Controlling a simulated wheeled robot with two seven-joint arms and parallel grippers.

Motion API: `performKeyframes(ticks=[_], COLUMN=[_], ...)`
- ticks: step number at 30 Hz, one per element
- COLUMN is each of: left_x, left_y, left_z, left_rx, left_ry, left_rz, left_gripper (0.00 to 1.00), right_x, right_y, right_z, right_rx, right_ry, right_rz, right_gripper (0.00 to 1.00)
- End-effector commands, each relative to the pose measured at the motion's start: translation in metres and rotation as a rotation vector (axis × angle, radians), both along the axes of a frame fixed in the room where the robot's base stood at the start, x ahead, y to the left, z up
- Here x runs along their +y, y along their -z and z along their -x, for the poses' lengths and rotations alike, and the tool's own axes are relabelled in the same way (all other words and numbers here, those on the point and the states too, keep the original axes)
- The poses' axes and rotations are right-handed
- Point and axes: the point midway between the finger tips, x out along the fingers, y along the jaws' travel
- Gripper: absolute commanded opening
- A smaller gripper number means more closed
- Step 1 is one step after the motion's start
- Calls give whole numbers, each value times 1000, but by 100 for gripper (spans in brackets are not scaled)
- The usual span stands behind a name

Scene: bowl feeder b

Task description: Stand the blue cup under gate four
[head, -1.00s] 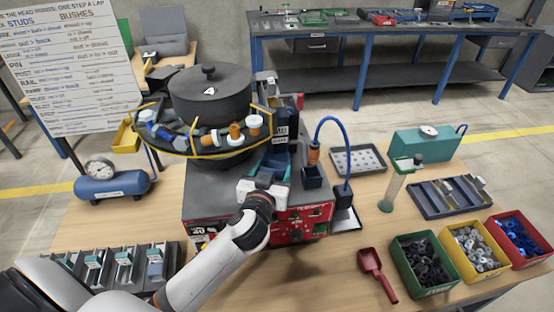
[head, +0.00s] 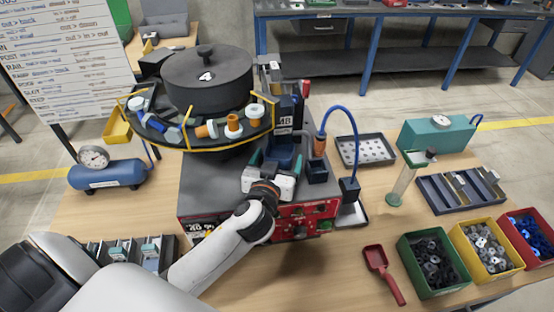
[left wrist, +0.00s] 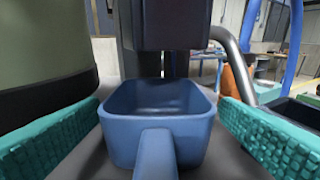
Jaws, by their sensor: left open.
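The blue cup (left wrist: 158,125), a squarish open scoop with a handle towards me, fills the middle of the left wrist view. It looks upright and empty, on the grey machine top. In the head view the cup (head: 283,151) is partly hidden by my left gripper (head: 276,164). That gripper is open, with one teal-padded finger on each side of the cup; the pads (left wrist: 160,140) look apart from its walls. A dark block (left wrist: 170,22) hangs above the back of the cup. I cannot tell which gate it belongs to. My right gripper is out of view.
A dark blue box (head: 317,171) and blue hose (head: 345,115) stand close on the right. Coloured bins (head: 432,262) sit front right.

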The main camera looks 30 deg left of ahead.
Motion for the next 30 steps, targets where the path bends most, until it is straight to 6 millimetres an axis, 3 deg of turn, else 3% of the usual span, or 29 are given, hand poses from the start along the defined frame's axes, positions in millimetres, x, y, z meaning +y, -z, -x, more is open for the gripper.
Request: performKeyframes(ticks=[6,21,30], left_x=[0,-25,-30], left_y=[-6,-14,-21], left_z=[0,94,115], left_rx=[-1,1,-1], left_ry=[1,2,1], left_rz=[-2,4,0], left_gripper=[85,85,85], right_x=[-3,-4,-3], right_y=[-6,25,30], right_z=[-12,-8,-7], right_rx=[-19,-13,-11], right_ry=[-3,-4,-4], right_rz=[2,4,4], right_gripper=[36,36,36])
